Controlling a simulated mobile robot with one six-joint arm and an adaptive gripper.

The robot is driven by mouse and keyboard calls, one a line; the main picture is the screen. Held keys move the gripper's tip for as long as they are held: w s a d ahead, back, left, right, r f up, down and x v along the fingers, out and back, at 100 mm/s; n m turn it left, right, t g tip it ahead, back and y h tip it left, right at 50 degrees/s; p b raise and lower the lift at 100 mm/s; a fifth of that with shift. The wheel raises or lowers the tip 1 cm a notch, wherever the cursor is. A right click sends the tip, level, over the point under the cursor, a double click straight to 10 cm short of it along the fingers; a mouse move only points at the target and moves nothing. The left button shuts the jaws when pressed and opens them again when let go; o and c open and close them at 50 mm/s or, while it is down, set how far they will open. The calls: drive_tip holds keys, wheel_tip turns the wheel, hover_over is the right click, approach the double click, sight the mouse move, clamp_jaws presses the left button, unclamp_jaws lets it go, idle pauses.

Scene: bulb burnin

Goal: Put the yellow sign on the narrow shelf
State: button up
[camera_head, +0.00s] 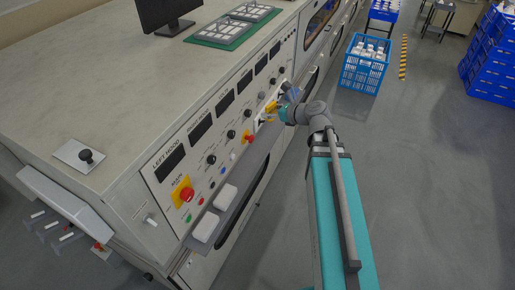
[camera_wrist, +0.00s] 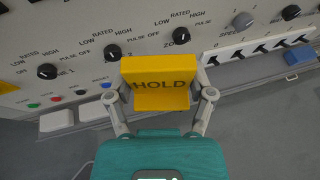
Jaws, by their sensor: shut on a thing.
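The yellow sign (camera_wrist: 160,83), a folded block lettered HOLD, sits between the two fingers of my gripper (camera_wrist: 161,98) in the wrist view. My gripper is shut on it. In the head view the sign (camera_head: 271,107) shows small at the panel front, with my gripper (camera_head: 276,113) beside it. The narrow shelf (camera_head: 252,165) is a grey ledge running along the foot of the control panel. I cannot tell whether the sign touches the shelf, because the sign and gripper hide the part behind them.
Two white blocks (camera_head: 226,197) stand on the shelf's near end. A blue block (camera_wrist: 298,55) is at the right in the wrist view. Knobs and a red stop button (camera_head: 186,194) stick out of the panel.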

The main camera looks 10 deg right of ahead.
drive_tip(key=shift+a+f, duration=0.1)
drive_tip(key=shift+w+f+b, duration=0.1)
drive_tip(key=shift+f+b, duration=0.25)
drive_tip(key=shift+b, duration=0.05)
drive_tip(key=w+d+f+n+g+y+b, duration=0.1)
drive_tip(key=d+f+b, duration=0.6)
drive_tip(key=f+b, duration=0.6)
drive_tip(key=w+d+f+n+g+y+b, duration=0.1)
drive_tip(key=d+f+b, duration=0.5)
drive_tip(key=f+b, duration=0.7)
drive_tip(key=shift+w+d+n, duration=0.35)
drive_tip(key=shift+w+n, duration=0.05)
drive_tip(key=shift+w, duration=0.2)
hover_over(259, 148)
drive_tip(key=shift+w+d+f, duration=0.1)
drive_tip(key=shift+f, duration=0.1)
drive_tip(key=shift+f+b, duration=1.65)
drive_tip(key=shift+b, duration=0.25)
drive_tip(key=shift+f, duration=0.1)
